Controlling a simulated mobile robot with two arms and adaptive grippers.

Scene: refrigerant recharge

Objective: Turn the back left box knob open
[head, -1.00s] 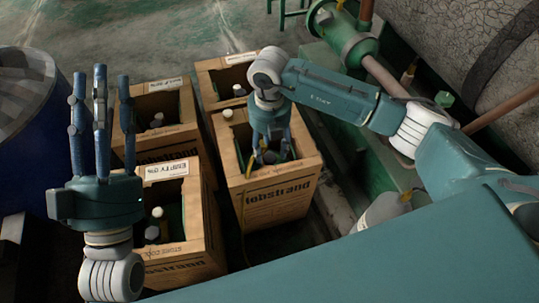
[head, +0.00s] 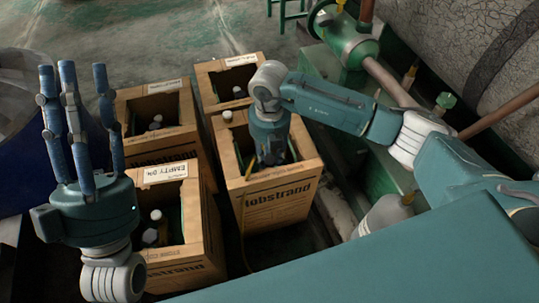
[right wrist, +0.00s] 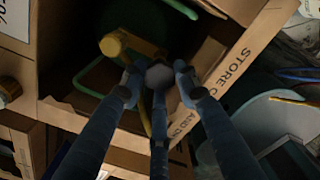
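The back left box (head: 132,118) is an open brown carton with pale bottle tops inside; no knob is clear in it. My right gripper reaches down into the front right box (head: 280,195); the rim hides its fingertips in the head view. In the right wrist view, my right gripper (right wrist: 158,80) has its three fingers around a grey rounded knob (right wrist: 159,74), with small gaps at its sides. A yellow fitting (right wrist: 112,44) and yellow hose lie beside it. My left gripper (head: 78,125) is empty, fingers apart and pointing up, left of the boxes.
The front left box (head: 203,250) and back right box (head: 208,92) are also open and hold bottles. A green-ended pipe (head: 350,42) and a pale bottle (head: 383,215) are at the right. A blue drum (head: 25,160) stands at the left. Free floor lies behind the boxes.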

